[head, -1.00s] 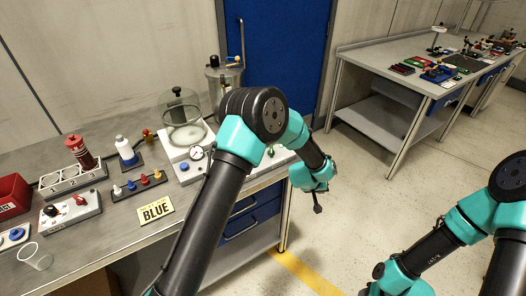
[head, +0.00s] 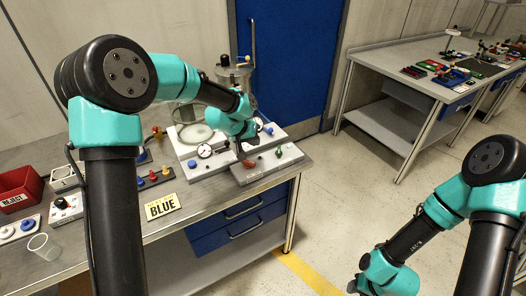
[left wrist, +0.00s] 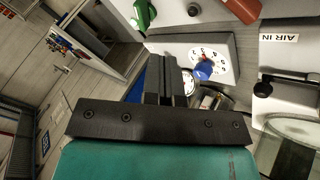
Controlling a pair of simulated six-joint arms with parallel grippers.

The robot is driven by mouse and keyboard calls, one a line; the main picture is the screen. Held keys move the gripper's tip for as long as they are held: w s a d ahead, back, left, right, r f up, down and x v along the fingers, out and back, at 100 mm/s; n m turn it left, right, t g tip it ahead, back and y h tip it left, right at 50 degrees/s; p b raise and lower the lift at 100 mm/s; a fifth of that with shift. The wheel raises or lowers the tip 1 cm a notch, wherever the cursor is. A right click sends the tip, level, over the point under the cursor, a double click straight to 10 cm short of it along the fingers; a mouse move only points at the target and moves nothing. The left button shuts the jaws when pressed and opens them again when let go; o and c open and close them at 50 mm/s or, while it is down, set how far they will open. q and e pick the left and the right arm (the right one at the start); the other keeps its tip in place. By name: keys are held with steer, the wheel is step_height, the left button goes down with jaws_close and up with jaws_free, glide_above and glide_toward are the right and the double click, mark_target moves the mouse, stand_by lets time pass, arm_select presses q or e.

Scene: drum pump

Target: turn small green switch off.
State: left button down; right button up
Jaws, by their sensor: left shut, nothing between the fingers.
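The small green switch (head: 279,152) stands on the grey control box (head: 268,170) near the bench's right end. It also shows at the top of the left wrist view (left wrist: 145,13). A red lever (head: 248,163) is on the same box, left of the green switch; it is cut off at the top of the left wrist view (left wrist: 242,8). My left gripper (head: 241,157) is shut and empty, close to the red lever and left of the green switch. Whether it touches the box I cannot tell. My right gripper (head: 359,286) is low at the right, over the floor; its fingers are unclear.
Behind the box are a blue-pointered dial (left wrist: 203,70), a pressure gauge (head: 204,151) and a glass bell jar (head: 192,133). A metal tank (head: 235,78) stands at the back. A yellow BLUE sign (head: 162,206) and red reject bin (head: 17,192) are left. Floor at right is open.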

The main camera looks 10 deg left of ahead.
arm_select(q)
steer(key=a, duration=0.1)
steer(key=s+a, duration=0.1)
steer(key=shift+s+a+r, duration=0.15)
steer(key=shift+a+r, duration=0.15)
steer(key=shift+r, duration=0.05)
steer(key=shift+d+f, duration=0.1)
steer(key=shift+f, duration=0.05)
glide_toward(277, 155)
steer(key=f, duration=0.1)
steer(key=w+a+f, duration=0.2)
steer(key=f, duration=0.1)
steer(key=d, duration=0.3)
steer(key=shift+w+d+f, duration=0.1)
steer(key=shift+w+f, duration=0.15)
steer(key=shift+w, duration=0.05)
steer(key=shift+w+d, duration=0.1)
steer(key=shift+d, duration=0.45)
